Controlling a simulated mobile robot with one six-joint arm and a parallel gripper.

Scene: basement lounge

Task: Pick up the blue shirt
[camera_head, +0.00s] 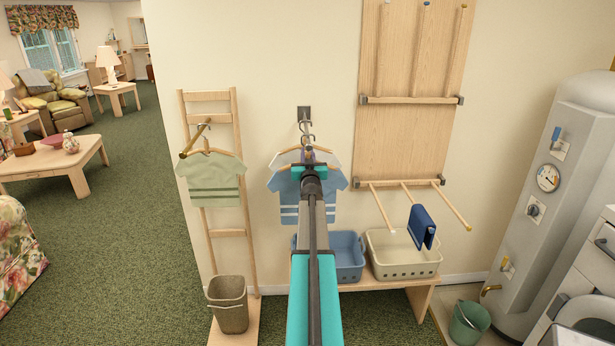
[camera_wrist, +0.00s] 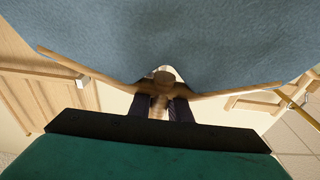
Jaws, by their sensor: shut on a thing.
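The blue shirt (camera_head: 287,207) hangs on a wooden hanger on the wall hook (camera_head: 304,115), in front of a paler shirt (camera_head: 284,160). Its lower edge has pale stripes. My arm covers its middle in the head view. My gripper (camera_head: 312,170) is at the shirt's neck. In the wrist view my gripper (camera_wrist: 160,105) is shut on the wooden hanger (camera_wrist: 215,94) at its centre. The blue cloth (camera_wrist: 160,40) spreads across the top of that view. I cannot tell whether the hanger still rests on the hook.
A green shirt (camera_head: 214,180) hangs from a peg on the wooden ladder rack (camera_head: 238,150) at left. A bench below holds a blue basket (camera_head: 347,262) and a cream basket (camera_head: 405,270). A drying rack (camera_head: 408,100) with a dark blue cloth (camera_head: 421,228) is at right.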

